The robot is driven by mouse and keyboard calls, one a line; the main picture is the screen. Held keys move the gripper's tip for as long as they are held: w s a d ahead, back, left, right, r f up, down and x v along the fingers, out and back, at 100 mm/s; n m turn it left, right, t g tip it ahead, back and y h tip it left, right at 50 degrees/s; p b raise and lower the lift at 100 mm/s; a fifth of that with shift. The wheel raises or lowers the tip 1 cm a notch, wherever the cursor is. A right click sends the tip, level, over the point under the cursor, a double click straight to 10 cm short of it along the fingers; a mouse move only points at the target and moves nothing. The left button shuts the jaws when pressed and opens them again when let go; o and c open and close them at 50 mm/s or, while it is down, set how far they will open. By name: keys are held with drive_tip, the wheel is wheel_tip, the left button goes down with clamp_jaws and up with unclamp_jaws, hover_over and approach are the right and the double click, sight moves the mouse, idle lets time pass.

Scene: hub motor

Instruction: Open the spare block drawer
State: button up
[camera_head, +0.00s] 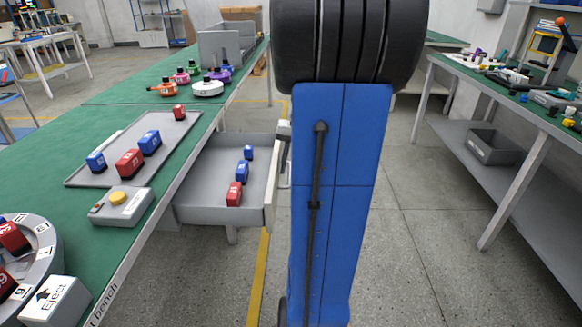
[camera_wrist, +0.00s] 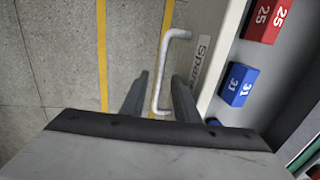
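The spare block drawer (camera_head: 205,208) stands pulled out from under the green bench in the head view, with a red block (camera_head: 234,195) and two blue blocks (camera_head: 242,171) inside. In the wrist view its front panel (camera_wrist: 207,82) carries a partly hidden "Spare" label, and its white bar handle (camera_wrist: 164,62) stands out from it. My gripper (camera_wrist: 161,76) is open, with its two dark fingers on either side of the handle bar and visible gaps beside it. In the head view my blue arm column hides most of the gripper and handle.
A grey tray with several blocks (camera_head: 129,163) and a yellow-button box (camera_head: 122,207) sit on the green bench (camera_head: 95,258). A second green table (camera_head: 520,105) stands at the right.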

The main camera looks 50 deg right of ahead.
wheel_tip(320, 180, up, 17)
drive_tip(key=s+d, duration=0.2)
drive_tip(key=shift+s, duration=0.25)
idle(0.4)
drive_tip(key=shift+a, duration=0.1)
idle(0.4)
